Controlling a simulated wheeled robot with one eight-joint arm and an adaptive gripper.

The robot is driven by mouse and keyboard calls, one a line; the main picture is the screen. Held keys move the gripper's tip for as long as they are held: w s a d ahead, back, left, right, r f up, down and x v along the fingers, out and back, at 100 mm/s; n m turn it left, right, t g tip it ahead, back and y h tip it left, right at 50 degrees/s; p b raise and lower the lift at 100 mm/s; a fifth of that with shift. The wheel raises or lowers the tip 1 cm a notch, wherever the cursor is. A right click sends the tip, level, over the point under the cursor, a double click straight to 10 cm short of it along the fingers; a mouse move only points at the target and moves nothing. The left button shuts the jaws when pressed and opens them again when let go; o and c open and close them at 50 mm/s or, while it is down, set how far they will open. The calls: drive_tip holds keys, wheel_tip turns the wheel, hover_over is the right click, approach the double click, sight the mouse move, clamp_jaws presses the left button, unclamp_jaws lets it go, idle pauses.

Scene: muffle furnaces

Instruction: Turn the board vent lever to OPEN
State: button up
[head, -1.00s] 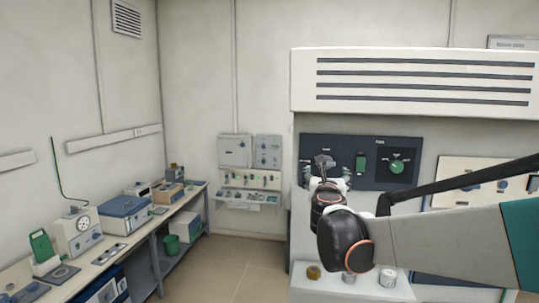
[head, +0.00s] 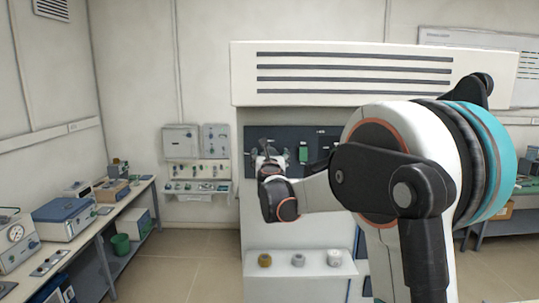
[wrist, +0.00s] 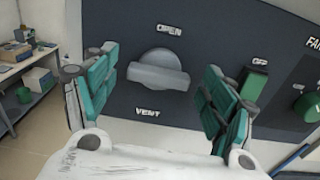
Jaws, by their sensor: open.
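The vent lever (wrist: 158,75) is a light grey bar across a round grey hub on a dark board (wrist: 140,120). The word OPEN is printed above it and VENT below it. The bar lies nearly level in the wrist view, tilting slightly down to the right. My gripper (wrist: 163,82) is open, with one green-padded finger on each side of the lever. I see no contact; the gap in depth cannot be judged. In the head view my gripper (head: 268,158) is before the left part of the board and hides the lever.
A green switch (wrist: 254,84) and a green knob (wrist: 308,106) sit right of the lever on the same board. Small cups stand on a white ledge (head: 300,277) below. A bench (head: 120,212) with instruments runs along the left wall. Floor between is clear.

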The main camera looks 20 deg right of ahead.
drive_tip(key=shift+w+d, duration=0.1)
drive_tip(key=shift+w, duration=0.15)
drive_tip(key=c, duration=1.1)
drive_tip(key=shift+o, duration=0.3)
drive_tip(key=shift+m+b, duration=0.3)
drive_tip(key=m+b, duration=0.4)
drive_tip(key=m, duration=0.4)
drive_tip(key=m+b, duration=0.4)
drive_tip(key=m, duration=0.5)
drive_tip(key=shift+s+d+f+b, duration=0.1)
drive_tip(key=shift+d+f+b, duration=0.1)
drive_tip(key=shift+b, duration=0.1)
drive_tip(key=shift+m, duration=0.3)
